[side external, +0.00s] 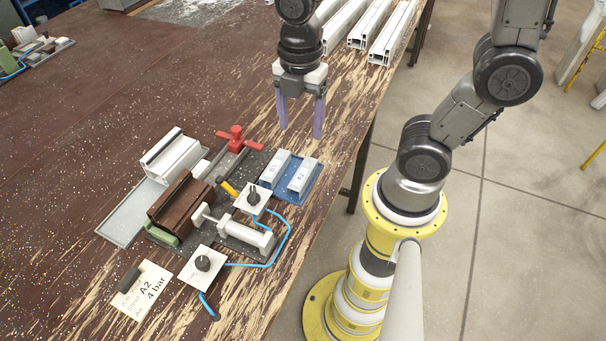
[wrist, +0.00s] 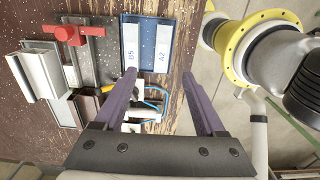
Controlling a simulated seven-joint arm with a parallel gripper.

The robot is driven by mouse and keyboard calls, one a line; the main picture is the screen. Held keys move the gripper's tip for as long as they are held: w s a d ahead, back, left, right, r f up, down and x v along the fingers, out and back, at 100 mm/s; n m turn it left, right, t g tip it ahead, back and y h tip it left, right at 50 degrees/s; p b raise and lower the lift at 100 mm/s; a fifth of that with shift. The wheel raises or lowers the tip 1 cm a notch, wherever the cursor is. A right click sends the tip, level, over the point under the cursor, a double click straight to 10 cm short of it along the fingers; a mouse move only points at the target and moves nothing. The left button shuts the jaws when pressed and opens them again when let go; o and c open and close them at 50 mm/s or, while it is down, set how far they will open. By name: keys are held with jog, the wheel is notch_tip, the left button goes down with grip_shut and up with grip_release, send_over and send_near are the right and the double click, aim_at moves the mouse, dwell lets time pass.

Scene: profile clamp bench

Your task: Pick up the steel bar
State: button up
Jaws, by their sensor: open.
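Two pale grey metal bars lie side by side in a blue tray (side external: 317,181). One bar (side external: 302,175) is marked A2, and the other bar (side external: 275,166) has a mark that reads like U5 or B5. In the wrist view the A2 bar (wrist: 162,50) is on the right and the other bar (wrist: 130,50) on the left. My gripper (side external: 299,131) is open and empty, with its two purple fingers pointing down. It hangs above the bench beyond the tray, apart from both bars. In the wrist view its fingertips (wrist: 160,76) appear on either side of the A2 bar's near end.
Left of the tray stand a red clamp (side external: 236,138), a brown profile (side external: 181,200) and a white profile (side external: 171,156). Two switch boxes with blue hoses and a card (side external: 142,290) reading "Steel A2" lie nearer. White profiles (side external: 392,35) lie at the back. The bench edge is to the right.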

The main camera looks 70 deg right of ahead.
send_over(303, 173)
jog(key=f, duration=0.7)
jog(key=shift+w+d+f, duration=0.1)
jog(key=shift+w+f, duration=0.1)
jog(key=shift+f, duration=0.2)
jog(key=f, duration=0.4)
jog(key=shift+s+f, duration=0.2)
jog(key=shift+s, duration=0.05)
jog(key=shift+f, duration=0.6)
jog(key=shift+w, duration=0.1)
grip_shut()
